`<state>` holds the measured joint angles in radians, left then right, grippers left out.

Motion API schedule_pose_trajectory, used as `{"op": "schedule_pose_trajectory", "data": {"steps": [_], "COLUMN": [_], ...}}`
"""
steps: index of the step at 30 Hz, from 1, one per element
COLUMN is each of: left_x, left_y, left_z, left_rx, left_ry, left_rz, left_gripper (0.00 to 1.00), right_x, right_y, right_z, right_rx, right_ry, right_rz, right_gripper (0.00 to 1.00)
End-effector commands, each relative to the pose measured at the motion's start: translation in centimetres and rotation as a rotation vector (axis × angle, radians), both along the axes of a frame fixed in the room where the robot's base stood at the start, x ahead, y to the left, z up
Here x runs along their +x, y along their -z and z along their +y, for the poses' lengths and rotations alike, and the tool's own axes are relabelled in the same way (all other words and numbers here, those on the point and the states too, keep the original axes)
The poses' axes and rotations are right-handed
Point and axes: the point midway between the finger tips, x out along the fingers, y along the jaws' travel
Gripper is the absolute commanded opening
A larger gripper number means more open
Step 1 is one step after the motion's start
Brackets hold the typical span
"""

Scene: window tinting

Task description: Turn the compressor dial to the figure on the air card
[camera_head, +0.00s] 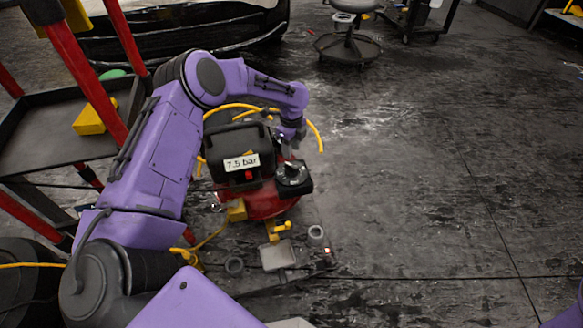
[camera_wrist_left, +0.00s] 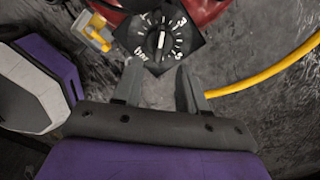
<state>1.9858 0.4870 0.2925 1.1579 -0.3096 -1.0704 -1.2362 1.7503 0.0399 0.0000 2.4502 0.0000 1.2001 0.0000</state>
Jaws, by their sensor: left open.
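The air card (camera_head: 242,162) is a white label reading "7.5 bar" on the black compressor (camera_head: 228,142). The compressor dial (camera_head: 292,173) is a black round knob on a dark square plate, right of the card. My left gripper (camera_head: 291,142) is just behind the dial in the head view. In the left wrist view its two fingers (camera_wrist_left: 157,78) are apart and empty, with the dial beyond the tips. My right gripper is out of view.
A red tank (camera_head: 262,205) sits under the compressor. A yellow hose (camera_head: 318,134) loops behind it. A yellow-handled fitting (camera_head: 277,229) and a grey plate (camera_head: 277,255) are in front. A red-framed cart (camera_head: 50,110) stands left. The floor (camera_head: 420,180) to the right is clear.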

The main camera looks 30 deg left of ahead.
Motion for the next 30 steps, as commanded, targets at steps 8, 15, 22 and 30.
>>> {"op": "schedule_pose_trajectory", "data": {"steps": [8, 15, 22, 30], "left_x": [-0.1, 0.0, 0.0, 0.0], "left_y": [6.5, 8.0, 7.9, 7.9], "left_z": [0.0, -0.1, -0.1, -0.1], "left_rx": [-0.001, -0.002, -0.002, -0.002], "left_ry": [-0.003, -0.003, -0.004, -0.005], "left_rz": [0.001, -0.001, 0.0, -0.001], "left_gripper": [0.41, 0.41, 0.28, 0.0], "right_x": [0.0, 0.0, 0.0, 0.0], "right_y": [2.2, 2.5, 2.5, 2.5], "right_z": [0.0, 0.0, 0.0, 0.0], "right_rx": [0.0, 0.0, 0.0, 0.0], "right_ry": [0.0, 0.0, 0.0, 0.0], "right_rz": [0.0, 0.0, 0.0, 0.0], "right_gripper": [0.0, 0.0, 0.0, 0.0]}}
